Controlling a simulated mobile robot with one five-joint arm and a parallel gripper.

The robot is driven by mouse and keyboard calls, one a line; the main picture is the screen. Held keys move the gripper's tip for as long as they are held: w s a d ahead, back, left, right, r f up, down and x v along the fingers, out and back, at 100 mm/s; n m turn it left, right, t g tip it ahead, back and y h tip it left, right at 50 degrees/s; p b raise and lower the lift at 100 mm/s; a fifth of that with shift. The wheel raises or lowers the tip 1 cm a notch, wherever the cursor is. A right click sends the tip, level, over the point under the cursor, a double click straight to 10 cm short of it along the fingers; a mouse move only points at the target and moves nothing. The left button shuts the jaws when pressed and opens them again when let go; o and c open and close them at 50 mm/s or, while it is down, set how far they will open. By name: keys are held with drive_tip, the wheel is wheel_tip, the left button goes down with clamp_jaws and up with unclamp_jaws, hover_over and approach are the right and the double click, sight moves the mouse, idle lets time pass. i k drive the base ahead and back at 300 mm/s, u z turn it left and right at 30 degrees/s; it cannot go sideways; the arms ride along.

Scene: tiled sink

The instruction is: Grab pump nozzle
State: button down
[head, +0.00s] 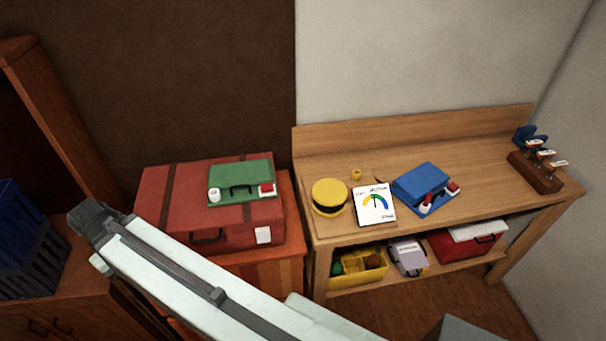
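I cannot make out a pump nozzle in the head view, and no sink shows. A white arm link of mine crosses the lower left and ends in a dark grey part near the red case. I see no gripper fingers. A green case (240,177) with a small white cylinder (214,194) and a red-and-white piece (267,190) lies on a red suitcase (165,196). A blue case (421,183) with red-and-white pieces (426,203) at its front lies on the wooden workbench (470,174).
On the bench are a yellow round tin (329,193), a white gauge card (374,205) and a tool rack (535,172). A yellow bin (358,273), a pale case (408,257) and a red box (470,245) fill the shelf below. A blue crate (25,240) stands left.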

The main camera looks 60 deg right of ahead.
sight(429, 194)
drive_tip(key=u, duration=0.05)
drive_tip(key=k, duration=0.9)
drive_tip(key=u, duration=2.05)
drive_tip(key=i, duration=1)
drive_tip(key=z, duration=4.05)
drive_tip(key=i, duration=1)
drive_tip(key=z, duration=0.05)
